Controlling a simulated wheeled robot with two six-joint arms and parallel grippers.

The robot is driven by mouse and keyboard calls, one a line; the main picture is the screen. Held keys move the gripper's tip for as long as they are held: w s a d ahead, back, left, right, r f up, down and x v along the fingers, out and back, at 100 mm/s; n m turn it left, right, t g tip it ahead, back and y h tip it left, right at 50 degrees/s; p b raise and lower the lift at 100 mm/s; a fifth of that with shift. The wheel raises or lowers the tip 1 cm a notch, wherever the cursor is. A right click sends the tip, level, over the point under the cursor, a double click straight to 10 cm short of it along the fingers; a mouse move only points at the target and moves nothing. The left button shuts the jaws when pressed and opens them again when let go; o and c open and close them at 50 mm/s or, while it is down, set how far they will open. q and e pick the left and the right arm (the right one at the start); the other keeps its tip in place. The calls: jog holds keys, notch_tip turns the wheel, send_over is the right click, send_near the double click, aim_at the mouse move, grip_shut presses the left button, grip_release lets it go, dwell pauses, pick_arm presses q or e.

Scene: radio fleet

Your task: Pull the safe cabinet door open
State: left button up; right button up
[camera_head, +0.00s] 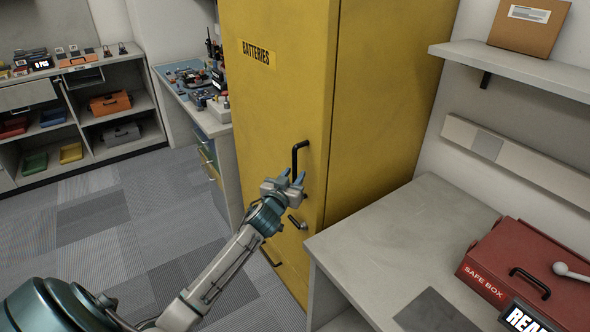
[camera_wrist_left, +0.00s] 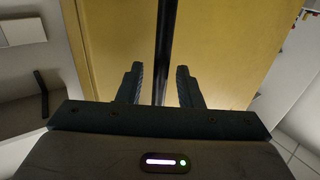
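The safe cabinet is the tall yellow one labelled BATTERIES, and its door (camera_head: 275,100) looks closed. A black vertical handle (camera_head: 296,160) sits near the door's right edge, with a small lock or knob (camera_head: 297,222) below it. My left gripper (camera_head: 292,178) is at the lower part of the handle. In the left wrist view the gripper (camera_wrist_left: 160,85) is open, with the black handle bar (camera_wrist_left: 162,50) running between its two fingers and a gap on each side. The yellow door (camera_wrist_left: 215,50) fills the view behind. My right gripper is not in view.
A grey desk (camera_head: 375,230) stands right of the cabinet, with a red safe box (camera_head: 520,255) on it. A cluttered workbench (camera_head: 195,90) stands left of the cabinet, and shelves (camera_head: 90,120) with bins stand farther left. Carpeted floor (camera_head: 130,230) before the door is open.

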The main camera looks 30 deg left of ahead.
pick_arm(q)
jog(key=shift+w+a, duration=0.15)
jog(key=shift+w, duration=0.65)
grip_shut()
jog(key=shift+s, duration=0.1)
